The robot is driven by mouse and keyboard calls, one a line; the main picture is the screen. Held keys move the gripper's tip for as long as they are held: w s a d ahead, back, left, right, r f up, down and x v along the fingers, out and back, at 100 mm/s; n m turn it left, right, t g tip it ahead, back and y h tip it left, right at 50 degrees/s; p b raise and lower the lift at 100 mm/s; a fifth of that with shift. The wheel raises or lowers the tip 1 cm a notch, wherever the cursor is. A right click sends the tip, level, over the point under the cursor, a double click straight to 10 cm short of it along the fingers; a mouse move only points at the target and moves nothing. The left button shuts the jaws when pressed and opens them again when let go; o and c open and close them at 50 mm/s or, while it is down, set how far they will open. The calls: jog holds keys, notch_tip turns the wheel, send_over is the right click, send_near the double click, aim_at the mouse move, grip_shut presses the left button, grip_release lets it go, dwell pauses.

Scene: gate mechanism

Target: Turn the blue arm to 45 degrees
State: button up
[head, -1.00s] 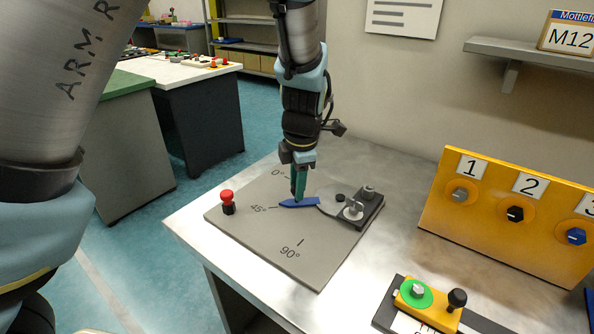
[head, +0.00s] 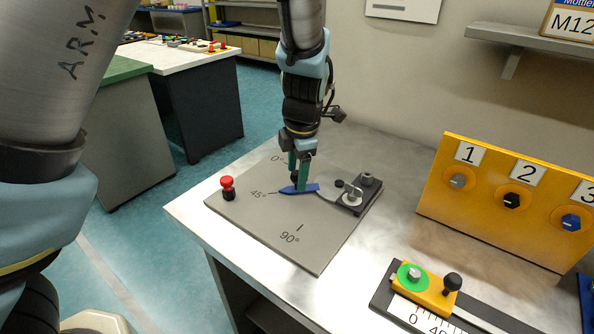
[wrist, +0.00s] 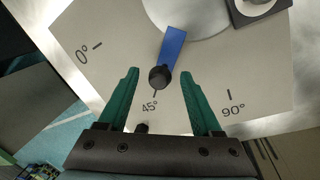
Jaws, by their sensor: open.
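The blue arm (head: 310,188) lies over the grey plate (head: 262,223), with its outer end by the 45° mark. In the wrist view the blue arm (wrist: 173,46) carries a black knob (wrist: 159,77) at its end and lines up with the 45° tick (wrist: 155,94). The 0° and 90° marks are to either side. My gripper (head: 298,176) is over the blue arm, pointing down. In the wrist view my gripper (wrist: 160,73) is open, its two green fingers apart on either side of the knob, with gaps visible.
A red-topped knob (head: 228,187) stands at the plate's left corner. A metal pivot fitting (head: 352,194) is on the plate's right. A yellow panel with numbered knobs (head: 500,205) and a yellow slider with a scale (head: 428,290) stand to the right.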

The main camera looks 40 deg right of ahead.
jog(key=shift+r, duration=0.15)
notch_tip(320, 180, up, 10)
jog(key=s, duration=0.2)
jog(key=shift+a+r+b, duration=0.2)
jog(key=shift+a+b, duration=0.1)
jog(key=shift+b, duration=0.1)
jog(key=w+a+f+m, duration=0.25)
jog(key=w+a, duration=0.35)
jog(key=a, duration=0.4)
jog(key=w+a+f+m, duration=0.1)
jog(key=w+a+m, duration=0.3)
jog(key=w+a, duration=0.45)
jog(key=s+a+f+m, duration=0.1)
jog(key=s+a+m, duration=0.2)
jog(key=a+m, duration=0.6)
jog(key=a, duration=1.4)
jog(key=shift+s+a+y, duration=0.15)
jog(key=shift+a+y, duration=0.05)
jog(key=shift+y, duration=0.1)
